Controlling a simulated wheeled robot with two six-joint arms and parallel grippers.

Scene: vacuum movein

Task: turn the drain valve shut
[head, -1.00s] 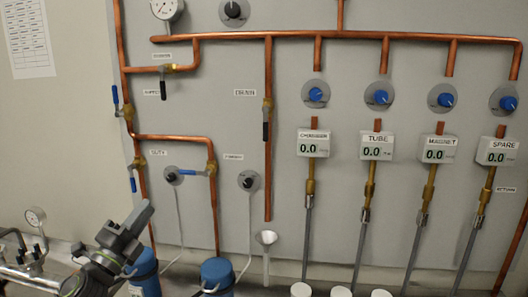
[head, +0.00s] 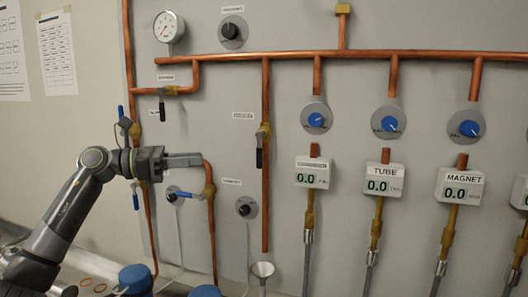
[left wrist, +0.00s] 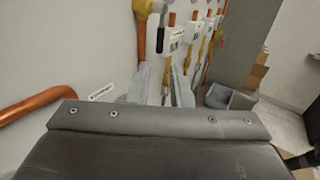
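The drain valve (head: 262,135) appears to be the brass valve on the vertical copper pipe that ends above a funnel; its label is too blurred to read. Its black lever points down along the pipe. In the left wrist view a brass valve with a black lever (left wrist: 160,38), probably the same one, is beyond the fingers. My left gripper (head: 200,160) is left of and slightly below the valve, fingers pointing right, apart from it. In the left wrist view its two fingers (left wrist: 161,85) stand apart with nothing between them. My right gripper is out of view.
A blue-handled valve (head: 183,194) and a black knob (head: 246,207) are below the gripper. The funnel (head: 262,269) stands under the pipe's end. A horizontal copper pipe (head: 350,56) runs above. Bare panel lies between my gripper and the valve.

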